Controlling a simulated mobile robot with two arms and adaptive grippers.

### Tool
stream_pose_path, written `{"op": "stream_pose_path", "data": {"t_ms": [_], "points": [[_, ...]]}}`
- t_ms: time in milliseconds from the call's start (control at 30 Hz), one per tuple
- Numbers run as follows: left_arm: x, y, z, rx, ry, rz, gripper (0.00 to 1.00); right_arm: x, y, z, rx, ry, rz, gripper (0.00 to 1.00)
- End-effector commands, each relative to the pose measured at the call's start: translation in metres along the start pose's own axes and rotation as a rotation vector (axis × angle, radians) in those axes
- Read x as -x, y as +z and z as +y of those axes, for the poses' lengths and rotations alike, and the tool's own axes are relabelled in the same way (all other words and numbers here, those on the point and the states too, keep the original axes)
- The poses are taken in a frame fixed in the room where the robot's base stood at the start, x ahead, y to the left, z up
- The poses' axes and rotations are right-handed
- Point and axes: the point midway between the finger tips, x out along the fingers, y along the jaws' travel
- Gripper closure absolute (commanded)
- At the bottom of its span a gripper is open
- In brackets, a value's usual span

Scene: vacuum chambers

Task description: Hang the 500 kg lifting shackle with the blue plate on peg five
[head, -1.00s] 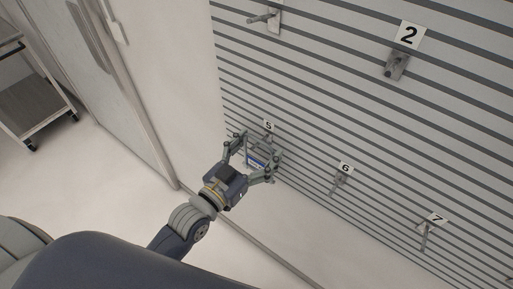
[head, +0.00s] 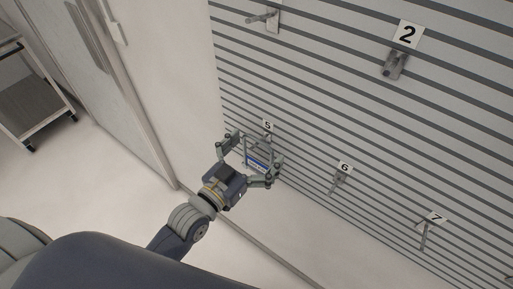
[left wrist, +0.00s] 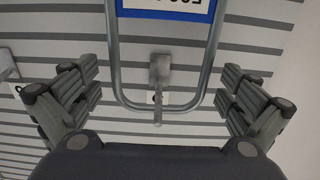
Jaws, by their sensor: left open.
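The shackle is a grey metal loop (left wrist: 115,70) with a blue-and-white plate (head: 256,161). The plate's upside-down lettering is partly cut off in the left wrist view (left wrist: 170,8). The loop's closed end crosses peg five (left wrist: 158,75), which shows inside the loop with its tip over the bar. The shackle appears to hang on this peg, below the number 5 label (head: 267,126). My left gripper (head: 250,152) is open around the shackle. In the left wrist view its fingers (left wrist: 160,82) stand on both sides, apart from the loop. My right gripper is not in view.
Peg six (head: 338,182) and peg seven (head: 424,232) are empty to the right on the slatted wall. Peg two (head: 394,66) and another peg (head: 266,18) are higher up. A cart (head: 36,100) stands at far left beside a door (head: 120,90).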

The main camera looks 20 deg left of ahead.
Motion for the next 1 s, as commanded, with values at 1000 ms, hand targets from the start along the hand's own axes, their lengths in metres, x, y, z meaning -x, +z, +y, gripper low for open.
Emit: {"op": "stream_pose_path", "data": {"t_ms": [1000], "points": [[0.117, 0.0, 0.0, 0.0, 0.0, 0.002, 0.0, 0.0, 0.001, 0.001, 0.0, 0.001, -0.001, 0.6]]}}
